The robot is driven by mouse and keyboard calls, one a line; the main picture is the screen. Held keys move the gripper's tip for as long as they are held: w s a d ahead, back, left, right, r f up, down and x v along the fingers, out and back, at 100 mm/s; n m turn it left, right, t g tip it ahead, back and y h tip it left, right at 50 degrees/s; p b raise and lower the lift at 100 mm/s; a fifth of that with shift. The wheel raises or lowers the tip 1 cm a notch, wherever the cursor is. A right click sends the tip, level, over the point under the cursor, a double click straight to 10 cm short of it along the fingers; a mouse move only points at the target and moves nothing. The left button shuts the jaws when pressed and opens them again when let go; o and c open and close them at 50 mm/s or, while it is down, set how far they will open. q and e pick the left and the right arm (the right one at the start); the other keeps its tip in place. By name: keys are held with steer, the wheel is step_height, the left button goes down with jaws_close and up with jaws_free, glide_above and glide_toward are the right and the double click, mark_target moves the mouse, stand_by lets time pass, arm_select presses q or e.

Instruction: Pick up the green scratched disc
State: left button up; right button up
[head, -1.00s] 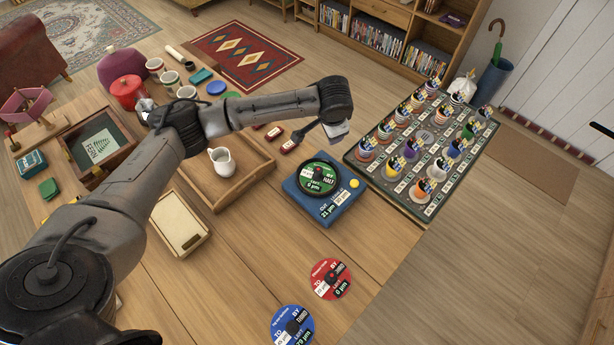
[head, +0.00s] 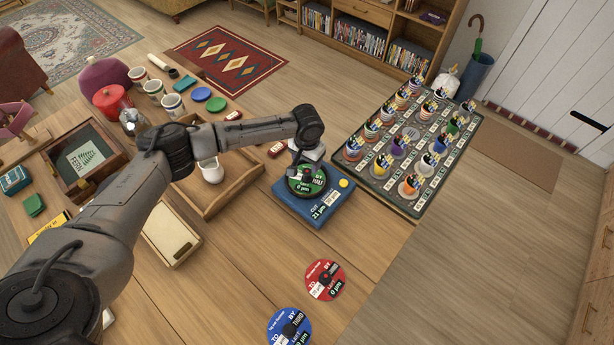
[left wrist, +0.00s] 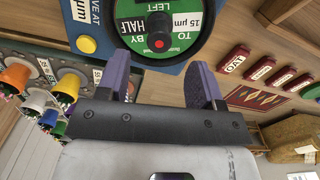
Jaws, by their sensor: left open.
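The green disc (head: 308,183) lies on a black round platter on the blue machine (head: 318,209), with a yellow button (head: 343,183) at its corner. In the left wrist view the green disc (left wrist: 176,22) shows at the top, labelled "HALF", "LEFT" and "15 µm", with a red dot at its hub. My left gripper (head: 298,166) is over the far part of the disc, pointing down. In the left wrist view its purple fingers (left wrist: 160,75) are apart with nothing between them; the disc is just beyond the tips. I cannot tell if they touch it. My right gripper is not in view.
A red disc (head: 325,280) and a blue disc (head: 289,327) lie on the table's front part. A wooden tray (head: 222,204) with a white jug (head: 211,170) is left of the machine.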

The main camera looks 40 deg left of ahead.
mark_target(307, 171)
arm_select(q)
steer(key=shift+f, duration=3)
steer(key=c, duration=1.1)
steer(key=shift+r, duration=0.2)
